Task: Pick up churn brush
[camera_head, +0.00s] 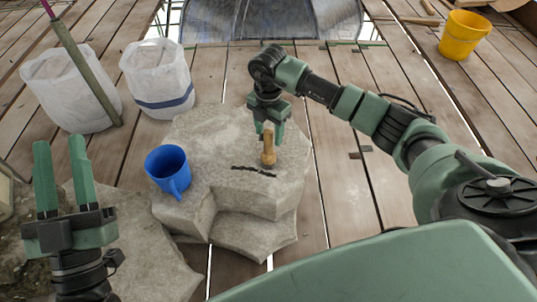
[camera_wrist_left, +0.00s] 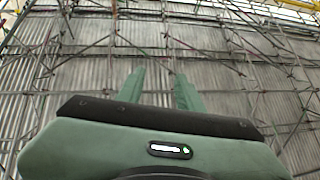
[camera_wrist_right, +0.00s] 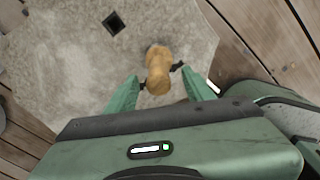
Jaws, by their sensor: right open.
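The churn brush (camera_head: 269,150), seen as a tan wooden piece with a rounded knob, stands upright on the pale stone block (camera_head: 225,140). My right gripper (camera_head: 268,128) is above it, pointing down, with its fingers open. In the right wrist view the brush (camera_wrist_right: 158,72) lies between and just beyond the fingertips (camera_wrist_right: 159,80), with a gap visible on both sides. Its lower end is hidden. My left gripper (camera_head: 62,142) is open and empty at the left, fingers pointing up, away from the stone. Its spread fingers also show in the left wrist view (camera_wrist_left: 159,74).
A blue mug (camera_head: 167,168) stands on the stone's left part. A dark jagged strip (camera_head: 254,171) marks the stone in front of the brush. Two white bags (camera_head: 158,78) stand behind left, one with a pole (camera_head: 88,72) beside it. A yellow bucket (camera_head: 464,36) is far right.

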